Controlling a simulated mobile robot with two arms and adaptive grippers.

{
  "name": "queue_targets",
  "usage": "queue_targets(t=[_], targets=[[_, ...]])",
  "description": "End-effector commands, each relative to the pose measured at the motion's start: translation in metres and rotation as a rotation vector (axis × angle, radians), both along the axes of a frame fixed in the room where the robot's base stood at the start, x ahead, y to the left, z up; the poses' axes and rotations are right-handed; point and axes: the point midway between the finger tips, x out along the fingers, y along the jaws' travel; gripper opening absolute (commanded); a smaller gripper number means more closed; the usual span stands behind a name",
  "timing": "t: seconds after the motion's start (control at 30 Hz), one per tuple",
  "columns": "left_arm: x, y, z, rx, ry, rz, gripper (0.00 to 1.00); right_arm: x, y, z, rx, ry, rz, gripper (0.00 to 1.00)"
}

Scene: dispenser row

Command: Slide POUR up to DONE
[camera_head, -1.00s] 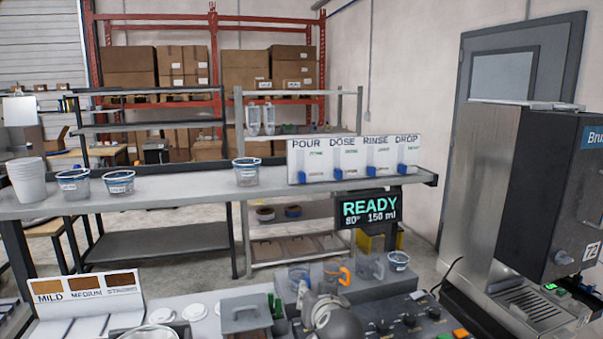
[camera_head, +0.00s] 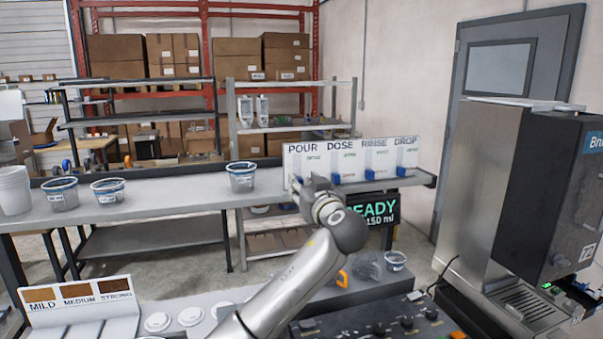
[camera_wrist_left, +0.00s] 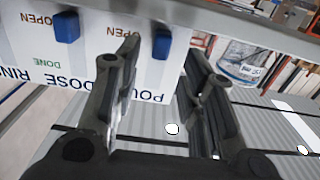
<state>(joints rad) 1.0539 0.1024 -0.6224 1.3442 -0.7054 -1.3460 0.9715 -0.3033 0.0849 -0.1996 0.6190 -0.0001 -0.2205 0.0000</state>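The POUR slider (camera_wrist_left: 163,44) is a blue block at the OPEN end of its slot on the white label panel (camera_head: 318,160). In the upside-down left wrist view, its OPEN mark is beside it; a DONE mark reads near the DOSE name. My left gripper (camera_wrist_left: 160,52) is open, with its two fingers on either side of the blue block; I cannot tell if they touch it. In the head view the left gripper (camera_head: 300,185) is in front of the POUR column and hides its slider. My right gripper is not in view.
The DOSE slider (camera_head: 337,178) is close beside POUR, with the RINSE slider (camera_head: 366,175) and DROP slider (camera_head: 401,171) further right. A labelled cup (camera_head: 242,178) stands left of the panel. My arm partly covers the READY display (camera_head: 374,210).

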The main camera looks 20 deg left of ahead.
Motion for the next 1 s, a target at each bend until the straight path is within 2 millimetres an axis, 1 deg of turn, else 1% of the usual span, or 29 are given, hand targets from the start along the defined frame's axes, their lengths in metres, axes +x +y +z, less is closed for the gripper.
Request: queue_targets(t=[0.03, 0.2, 0.33, 0.6, 0.9, 1.0], targets=[[0.006, 0.005, 0.003, 0.001, 0.002, 0.002, 0.38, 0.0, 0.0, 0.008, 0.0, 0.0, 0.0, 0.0], [0.02, 0.014, 0.002, 0.002, 0.001, 0.001, 0.38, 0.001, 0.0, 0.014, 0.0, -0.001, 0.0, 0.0], [0.024, 0.016, 0.0, 0.0, 0.0, 0.0, 0.38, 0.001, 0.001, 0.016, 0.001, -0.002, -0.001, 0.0], [0.025, 0.017, -0.001, 0.0, 0.0, -0.001, 0.38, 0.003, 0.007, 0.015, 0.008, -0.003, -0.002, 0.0], [0.025, 0.017, -0.001, -0.001, 0.001, -0.001, 0.0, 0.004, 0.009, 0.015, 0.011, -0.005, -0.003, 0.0], [0.025, 0.017, -0.001, -0.001, 0.001, -0.001, 0.0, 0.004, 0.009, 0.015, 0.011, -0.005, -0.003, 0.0]])
